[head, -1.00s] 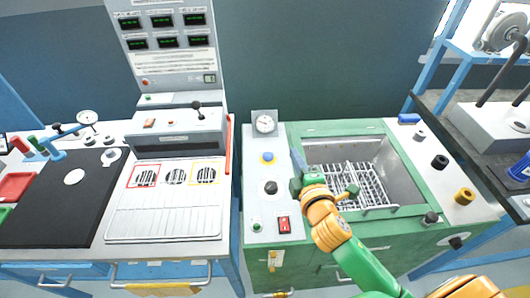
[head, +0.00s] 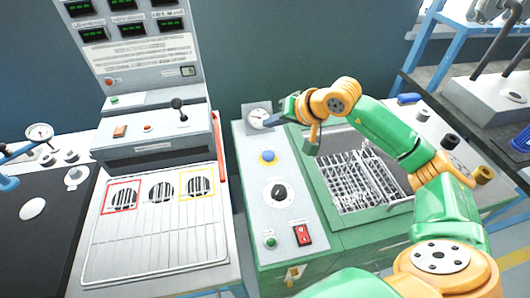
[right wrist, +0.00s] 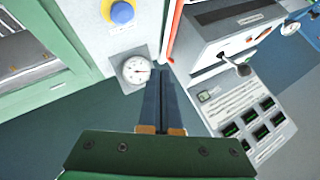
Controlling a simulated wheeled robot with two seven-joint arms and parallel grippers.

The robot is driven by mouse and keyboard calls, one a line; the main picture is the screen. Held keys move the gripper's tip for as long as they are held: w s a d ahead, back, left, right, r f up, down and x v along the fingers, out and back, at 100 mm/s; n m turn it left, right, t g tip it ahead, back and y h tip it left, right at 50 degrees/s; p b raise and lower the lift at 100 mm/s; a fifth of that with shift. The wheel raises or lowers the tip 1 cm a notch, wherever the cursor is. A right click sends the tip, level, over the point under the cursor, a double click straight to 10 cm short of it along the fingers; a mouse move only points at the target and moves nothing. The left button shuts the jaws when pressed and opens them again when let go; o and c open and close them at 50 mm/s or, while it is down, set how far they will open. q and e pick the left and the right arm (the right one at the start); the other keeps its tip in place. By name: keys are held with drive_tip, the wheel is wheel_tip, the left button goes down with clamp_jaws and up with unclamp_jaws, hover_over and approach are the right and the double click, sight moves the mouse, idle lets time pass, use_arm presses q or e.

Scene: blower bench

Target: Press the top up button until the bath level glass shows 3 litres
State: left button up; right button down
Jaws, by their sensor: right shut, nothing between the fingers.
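A blue push button on a yellow base (head: 267,156) stands on the white control strip left of the green bath (head: 345,238); it also shows in the right wrist view (right wrist: 122,12). I cannot read which button is labelled top up. A round white dial gauge (head: 257,116) stands behind it, also in the right wrist view (right wrist: 136,70). My right gripper (head: 268,121) is shut and empty, its fingertips overlapping the gauge's edge in the head view, behind the blue button. Contact cannot be told. I cannot make out a level glass. My left gripper is out of view.
The strip also holds a black knob (head: 278,192), a green button (head: 270,242) and a red switch (head: 303,235). A wire basket (head: 352,182) sits in the bath. A grey bench with a tall display panel (head: 140,67) stands to the left.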

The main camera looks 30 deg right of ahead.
sight(271, 156)
drive_tip(key=shift+w, duration=0.15)
drive_tip(key=shift+f, duration=0.1)
wheel_tip(271, 156, down, 8)
drive_tip(key=b, duration=0.6)
drive_tip(key=shift+f+b, duration=0.35)
drive_tip(key=shift+f, duration=0.05)
idle(1.5)
drive_tip(key=shift+f+b, duration=0.35)
drive_tip(key=shift+b, duration=0.2)
